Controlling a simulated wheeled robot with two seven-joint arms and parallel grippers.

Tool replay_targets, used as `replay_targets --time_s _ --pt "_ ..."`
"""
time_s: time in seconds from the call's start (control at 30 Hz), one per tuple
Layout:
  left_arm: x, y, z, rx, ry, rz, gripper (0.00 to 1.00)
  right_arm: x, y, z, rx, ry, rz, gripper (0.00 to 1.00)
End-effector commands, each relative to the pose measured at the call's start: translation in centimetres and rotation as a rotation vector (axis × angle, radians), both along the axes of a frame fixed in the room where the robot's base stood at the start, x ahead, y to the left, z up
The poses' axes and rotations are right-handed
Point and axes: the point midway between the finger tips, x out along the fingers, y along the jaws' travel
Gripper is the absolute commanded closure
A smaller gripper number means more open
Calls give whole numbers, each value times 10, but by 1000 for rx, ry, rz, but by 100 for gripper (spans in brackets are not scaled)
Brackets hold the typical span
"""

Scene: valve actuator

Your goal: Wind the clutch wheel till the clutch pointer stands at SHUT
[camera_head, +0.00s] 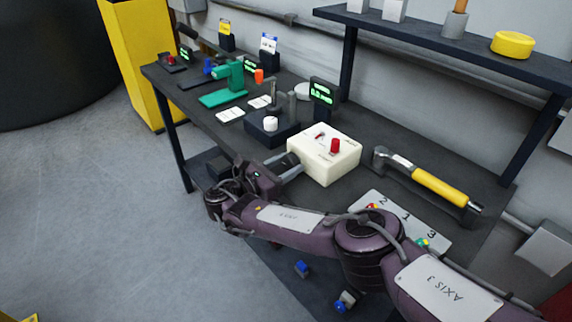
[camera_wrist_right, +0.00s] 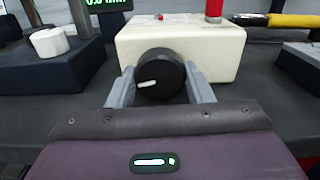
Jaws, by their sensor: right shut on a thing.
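The cream valve actuator box (camera_head: 322,158) stands on the dark workbench. It also fills the upper middle of the right wrist view (camera_wrist_right: 205,45). A black round wheel (camera_wrist_right: 158,82) with a white mark sits on its front face. The white mark points left and slightly down. My right gripper (camera_wrist_right: 160,72) is shut on this wheel, one finger on each side. In the head view my right gripper (camera_head: 291,160) hides the wheel. A small red pointer (camera_head: 320,135) and a red post (camera_head: 335,146) are on the box top; the lettering is too small to read. My left gripper is out of view.
A yellow-handled hammer-like tool (camera_head: 440,187) lies right of the box. A dark block with a white knob (camera_head: 271,124) stands to its left. A numbered plate (camera_head: 405,220) lies near my right arm. A shelf (camera_head: 460,52) overhangs the back.

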Motion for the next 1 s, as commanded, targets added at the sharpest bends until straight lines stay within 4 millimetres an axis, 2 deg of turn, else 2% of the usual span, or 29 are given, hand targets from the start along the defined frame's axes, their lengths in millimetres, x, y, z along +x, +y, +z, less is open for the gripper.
replay_targets --time_s 0.5,1.0 --pt "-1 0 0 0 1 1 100 0 1 -1 211 -287 2 76" --pt "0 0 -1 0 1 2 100 0 1 0 271 -370 2 76"
